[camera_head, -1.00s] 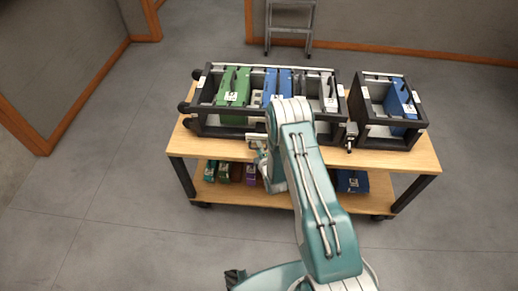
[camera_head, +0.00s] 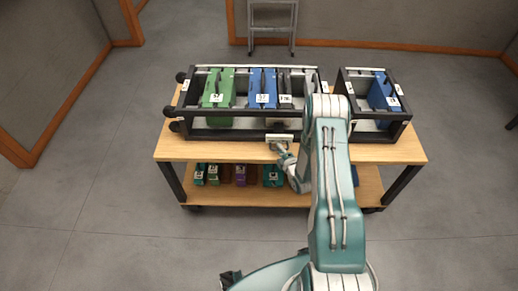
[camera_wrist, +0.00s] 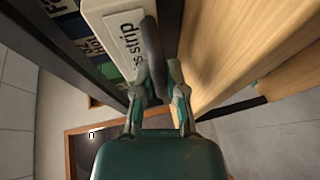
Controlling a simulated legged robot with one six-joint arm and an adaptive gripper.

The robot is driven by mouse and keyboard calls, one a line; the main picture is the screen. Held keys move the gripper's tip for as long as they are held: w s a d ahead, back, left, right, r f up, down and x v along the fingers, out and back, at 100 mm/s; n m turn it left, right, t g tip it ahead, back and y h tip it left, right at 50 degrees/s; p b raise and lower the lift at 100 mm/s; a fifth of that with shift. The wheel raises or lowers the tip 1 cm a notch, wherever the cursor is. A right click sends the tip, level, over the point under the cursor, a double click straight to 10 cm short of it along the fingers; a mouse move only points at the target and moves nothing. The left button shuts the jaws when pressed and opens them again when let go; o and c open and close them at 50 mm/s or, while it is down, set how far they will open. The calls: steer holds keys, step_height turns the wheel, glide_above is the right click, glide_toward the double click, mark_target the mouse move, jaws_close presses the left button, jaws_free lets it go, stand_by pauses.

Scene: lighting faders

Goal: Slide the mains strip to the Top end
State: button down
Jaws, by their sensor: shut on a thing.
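The mains strip (camera_wrist: 125,38) shows in the wrist view as a pale bar with a partly hidden printed label ending in "s strip". A dark upright handle (camera_wrist: 151,50) stands at its edge. My gripper (camera_wrist: 162,80) is shut on this handle, with one finger on each side. In the head view my gripper (camera_head: 284,152) is low at the front of the long black rack. A small pale piece (camera_head: 280,137), which looks like the end of the strip, sits just above it at the rack's front rail. The arm hides the rack's front right corner.
The black rack (camera_head: 195,134) holds green, blue and dark upright modules on a wooden table (camera_head: 190,150). A smaller rack (camera_head: 385,145) with a blue module stands to its right. Several small boxes sit on the lower shelf.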

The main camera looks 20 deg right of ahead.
steer(key=s+d, duration=0.1)
steer(key=d, duration=0.2)
steer(key=s+d, duration=0.1)
steer(key=d, duration=0.3)
steer(key=s+d, duration=0.2)
steer(key=d, duration=0.1)
steer(key=shift+d+f, duration=0.3)
steer(key=shift+d, duration=0.05)
steer(key=c, duration=0.7)
jaws_free()
steer(key=shift+w+d+r, duration=0.1)
steer(key=shift+d, duration=0.05)
steer(key=v, duration=1.2)
